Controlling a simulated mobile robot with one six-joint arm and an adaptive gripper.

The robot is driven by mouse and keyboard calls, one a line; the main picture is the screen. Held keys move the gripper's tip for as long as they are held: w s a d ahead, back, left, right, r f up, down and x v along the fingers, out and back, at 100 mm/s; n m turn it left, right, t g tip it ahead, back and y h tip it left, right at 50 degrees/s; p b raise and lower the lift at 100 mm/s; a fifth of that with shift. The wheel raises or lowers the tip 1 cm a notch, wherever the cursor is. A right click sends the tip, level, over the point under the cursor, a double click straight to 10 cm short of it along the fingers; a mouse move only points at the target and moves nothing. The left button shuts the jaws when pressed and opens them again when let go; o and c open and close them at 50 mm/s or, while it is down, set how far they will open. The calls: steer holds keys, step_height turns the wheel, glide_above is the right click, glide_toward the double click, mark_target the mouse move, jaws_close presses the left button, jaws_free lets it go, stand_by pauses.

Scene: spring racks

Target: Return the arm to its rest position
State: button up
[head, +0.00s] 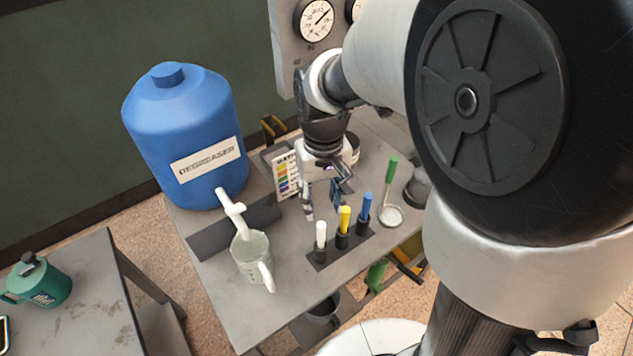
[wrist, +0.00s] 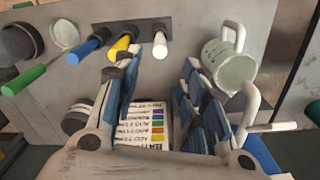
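My gripper (head: 325,203) hangs from my arm over the back part of the grey workbench (head: 237,310), pointing down. In the wrist view its two blue-padded fingers (wrist: 155,80) stand wide apart with nothing held between them. A card with coloured squares (wrist: 158,122) shows beyond the gap and is partly hidden by the gripper. In the head view this card (head: 285,172) stands just left of my gripper. My arm reaches in from the upper right and covers part of the bench's right side.
A rack (head: 322,262) with white, yellow and blue-handled tools stands just in front of my gripper. A green-handled strainer (head: 391,170) is to the right. A blue degreaser drum (head: 180,125) and a measuring jug (head: 252,260) are left. Gauges (head: 315,20) are mounted behind.

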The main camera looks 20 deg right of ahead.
steer(key=shift+r, duration=0.3)
steer(key=s+r+t, duration=0.4)
steer(key=s+r, duration=0.5)
steer(key=s, duration=0.6)
steer(key=shift+r+t, duration=0.15)
steer(key=shift+t, duration=0.15)
